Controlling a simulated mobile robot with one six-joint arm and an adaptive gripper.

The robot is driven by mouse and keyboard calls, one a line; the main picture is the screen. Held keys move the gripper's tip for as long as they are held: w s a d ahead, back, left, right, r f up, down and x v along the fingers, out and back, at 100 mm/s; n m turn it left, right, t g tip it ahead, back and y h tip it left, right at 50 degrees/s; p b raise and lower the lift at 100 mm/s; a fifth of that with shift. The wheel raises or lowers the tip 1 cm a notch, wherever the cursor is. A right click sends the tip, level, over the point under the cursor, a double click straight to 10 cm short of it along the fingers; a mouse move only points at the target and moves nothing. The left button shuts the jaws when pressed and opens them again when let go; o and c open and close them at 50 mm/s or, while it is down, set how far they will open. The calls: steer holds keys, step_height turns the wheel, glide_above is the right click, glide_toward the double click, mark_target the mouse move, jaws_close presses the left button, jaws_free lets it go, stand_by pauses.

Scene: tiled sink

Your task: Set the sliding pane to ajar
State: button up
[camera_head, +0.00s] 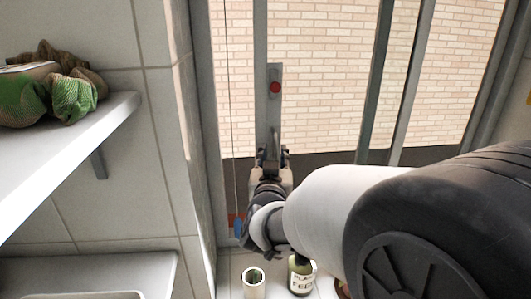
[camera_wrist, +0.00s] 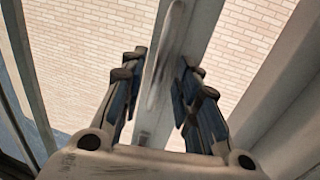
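The sliding pane's grey upright edge (camera_head: 261,40) stands a short way right of the left window jamb in the head view. It carries a grey plate (camera_head: 275,72) with a red dot and a handle bar (camera_head: 274,118) below. My gripper (camera_head: 272,152) is at the handle's lower part. In the wrist view, the handle bar (camera_wrist: 165,60) runs between the two fingers of my gripper (camera_wrist: 160,70), with a visible gap on each side. The fingers are apart and do not appear to close on the bar. The handle's lower end is partly hidden in the head view.
Two more grey window uprights (camera_head: 375,80) stand to the right, before a brick wall. A white shelf (camera_head: 75,135) with green gloves (camera_head: 70,95) juts out at left. A pale cup (camera_head: 254,284) and a labelled bottle (camera_head: 299,275) stand below my arm. A sink edge (camera_head: 90,280) lies lower left.

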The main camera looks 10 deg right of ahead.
steer(key=s+a, duration=0.2)
steer(key=s, duration=0.8)
steer(key=s+d+f+n+g+y, duration=0.1)
steer(key=s+d+f+g, duration=0.2)
steer(key=s, duration=0.5)
steer(key=s+d+f+g+y, duration=0.1)
steer(key=s+f+g, duration=0.3)
steer(key=s, duration=0.5)
steer(key=s+d+f+n+g+y, duration=0.1)
steer(key=s+d+f+g, duration=0.15)
steer(key=s+g, duration=0.4)
steer(key=s+f+b, duration=0.3)
steer(key=f+b, duration=0.3)
steer(key=f, duration=0.2)
steer(key=shift+s+f+b, duration=0.2)
steer(key=shift+s+b, duration=0.1)
steer(key=shift+b, duration=0.05)
steer(key=shift+t, duration=0.25)
